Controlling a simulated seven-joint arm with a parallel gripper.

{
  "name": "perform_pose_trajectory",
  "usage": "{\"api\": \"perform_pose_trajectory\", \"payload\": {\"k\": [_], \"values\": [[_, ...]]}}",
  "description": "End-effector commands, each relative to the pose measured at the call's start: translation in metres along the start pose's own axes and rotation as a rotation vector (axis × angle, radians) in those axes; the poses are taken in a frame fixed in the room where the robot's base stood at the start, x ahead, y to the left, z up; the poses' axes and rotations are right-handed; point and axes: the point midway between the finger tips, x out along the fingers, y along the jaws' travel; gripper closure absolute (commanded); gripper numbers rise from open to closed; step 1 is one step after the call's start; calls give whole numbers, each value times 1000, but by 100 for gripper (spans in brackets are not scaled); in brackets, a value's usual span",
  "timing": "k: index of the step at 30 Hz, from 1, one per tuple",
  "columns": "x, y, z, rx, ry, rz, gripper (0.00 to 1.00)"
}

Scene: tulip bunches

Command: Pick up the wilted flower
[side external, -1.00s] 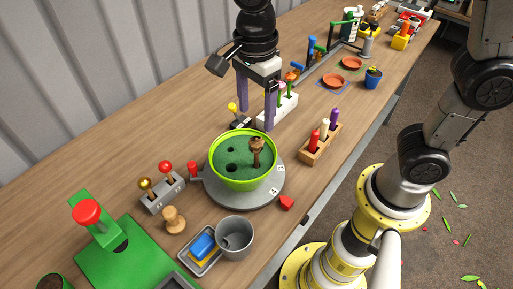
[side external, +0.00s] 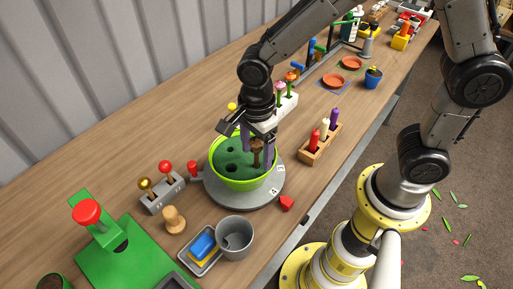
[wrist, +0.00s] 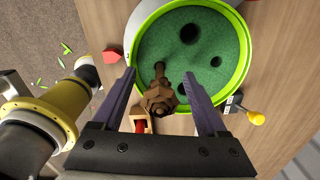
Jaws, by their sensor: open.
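The wilted flower (wrist: 159,97) is brown with a drooping head and stands in a hole of the green foam in a lime-green bowl (side external: 220,177). It also shows in the side view (side external: 257,150), partly covered by my gripper. The bowl's rim shows in the wrist view (wrist: 246,60). My gripper (wrist: 160,98) is open, with its two purple fingers on either side of the flower head. In the side view my gripper (side external: 257,152) reaches down into the bowl area. The foam has several dark empty holes.
The bowl stands on a grey turntable (side external: 262,196) with numbers. A wooden rack (side external: 318,150) with red, white and purple pegs is to the right. A grey cup (side external: 234,237) and a two-lever box (side external: 162,192) are nearby. A white flower holder (side external: 288,103) stands behind my gripper.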

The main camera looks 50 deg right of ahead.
Motion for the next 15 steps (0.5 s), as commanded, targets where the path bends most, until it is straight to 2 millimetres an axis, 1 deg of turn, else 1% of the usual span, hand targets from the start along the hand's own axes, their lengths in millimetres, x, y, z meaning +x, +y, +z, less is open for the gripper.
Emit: {"api": "perform_pose_trajectory", "payload": {"k": [6,7,11,12,14,15], "values": [[2,0,0,0,0,1,24],[2,0,0,0,0,1,26],[1,0,0,0,0,0,50],[1,0,0,0,0,0,57],[1,0,0,0,0,0,68],[1,0,0,0,0,0,75]]}}
